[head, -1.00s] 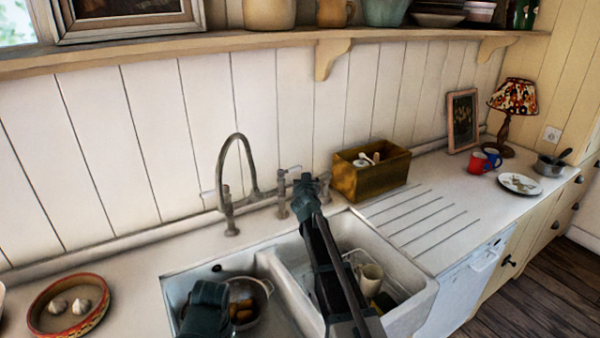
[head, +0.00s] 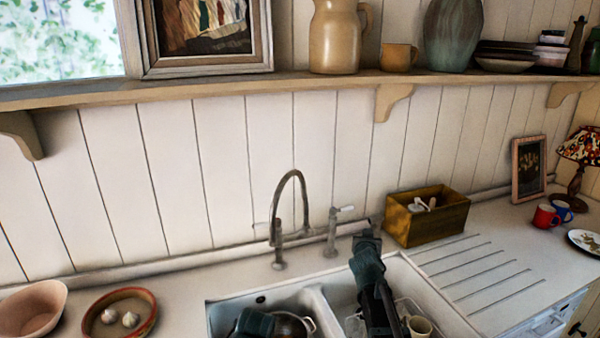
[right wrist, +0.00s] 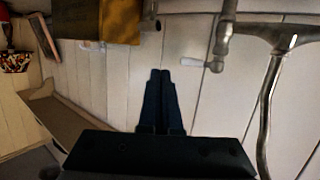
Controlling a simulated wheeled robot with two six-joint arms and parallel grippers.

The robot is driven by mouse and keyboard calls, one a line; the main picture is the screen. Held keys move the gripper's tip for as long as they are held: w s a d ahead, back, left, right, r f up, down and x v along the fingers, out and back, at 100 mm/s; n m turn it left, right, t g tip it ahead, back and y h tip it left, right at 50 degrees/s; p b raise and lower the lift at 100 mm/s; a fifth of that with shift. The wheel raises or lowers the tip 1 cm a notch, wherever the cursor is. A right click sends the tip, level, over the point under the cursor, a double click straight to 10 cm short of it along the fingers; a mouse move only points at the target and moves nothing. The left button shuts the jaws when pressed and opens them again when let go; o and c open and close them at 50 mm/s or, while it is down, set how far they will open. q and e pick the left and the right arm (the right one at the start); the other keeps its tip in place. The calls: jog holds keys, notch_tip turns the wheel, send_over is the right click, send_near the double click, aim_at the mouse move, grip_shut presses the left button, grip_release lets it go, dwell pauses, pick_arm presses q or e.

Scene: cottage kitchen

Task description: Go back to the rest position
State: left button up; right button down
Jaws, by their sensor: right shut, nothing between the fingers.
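My right gripper (head: 366,236) is above the back edge of the sink, between the tap and the wooden box in the head view. In the right wrist view its two dark fingers (right wrist: 160,76) are together with nothing between them. Its arm reaches up over the right basin. A dark part that looks like my left gripper (head: 254,323) shows at the bottom edge of the head view, over the left basin. Its fingers cannot be made out.
The grey tap (head: 290,215) stands behind the sink (head: 315,305), close left of my right gripper. A wooden box (head: 428,222) is to its right. A pan (head: 290,326) and a cream mug (head: 420,326) are in the basins. A bowl with garlic (head: 122,313) stands left.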

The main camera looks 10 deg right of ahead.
jog(key=s+a+f+n+g+y, duration=0.25)
jog(key=s+a+f+g, duration=0.45)
jog(key=s+a+f, duration=0.65)
jog(key=s+a+f+n+g, duration=0.1)
jog(key=s+a, duration=0.4)
jog(key=s, duration=0.6)
jog(key=s+a+f+n+g+y, duration=0.1)
jog(key=s+a+n+g, duration=0.3)
jog(key=s, duration=0.7)
jog(key=shift+s+a+f+g, duration=0.25)
jog(key=shift+a+g, duration=0.45)
jog(key=shift+g, duration=0.4)
jog(key=shift+y, duration=0.25)
